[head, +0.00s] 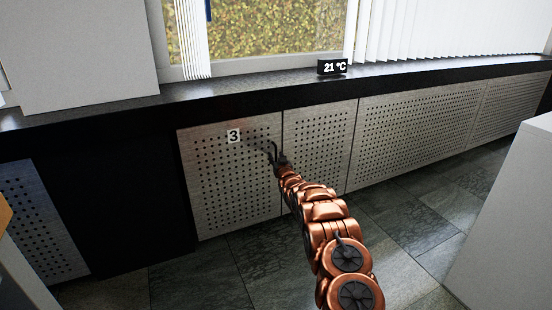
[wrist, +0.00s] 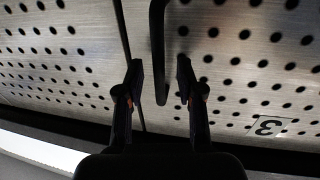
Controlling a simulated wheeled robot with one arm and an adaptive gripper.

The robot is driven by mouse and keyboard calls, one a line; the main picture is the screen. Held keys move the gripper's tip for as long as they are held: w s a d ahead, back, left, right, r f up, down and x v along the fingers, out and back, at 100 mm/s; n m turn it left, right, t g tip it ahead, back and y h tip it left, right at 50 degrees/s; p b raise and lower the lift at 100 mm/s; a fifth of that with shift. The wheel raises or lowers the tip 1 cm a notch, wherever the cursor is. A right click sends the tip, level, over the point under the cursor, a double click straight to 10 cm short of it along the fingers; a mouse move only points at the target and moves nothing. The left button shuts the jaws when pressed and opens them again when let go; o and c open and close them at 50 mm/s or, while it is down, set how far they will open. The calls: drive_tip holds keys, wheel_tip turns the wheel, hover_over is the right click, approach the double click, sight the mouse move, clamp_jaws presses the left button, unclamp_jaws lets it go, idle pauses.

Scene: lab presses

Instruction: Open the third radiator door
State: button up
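The third radiator door (head: 225,190) is a perforated metal panel with a white "3" label (head: 234,136). It looks shut, roughly flush with the panel to its right. In the wrist view, the door (wrist: 235,60) and its label (wrist: 268,126) appear turned over. A dark bar handle (wrist: 157,45) stands at the door's edge, beside the dark seam. My gripper (wrist: 159,70) is open, with one finger on each side of the handle's end and visible gaps to both. Whether the fingers reach over the bar in depth is unclear. In the head view my gripper (head: 272,152) is at the door's upper right edge.
More perforated panels (head: 420,130) run to the right under the black sill (head: 120,115), which bears a "21 °C" display (head: 332,67). A dark gap (head: 115,200) lies left of the door. A white block (head: 510,210) stands at right. The tiled floor (head: 290,270) before the door is clear.

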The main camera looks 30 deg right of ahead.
drive_tip(key=shift+w+d+r, duration=0.1)
drive_tip(key=shift+w+d, duration=0.15)
drive_tip(key=shift+w, duration=0.4)
drive_tip(key=shift+c, duration=0.3)
clamp_jaws()
idle(0.3)
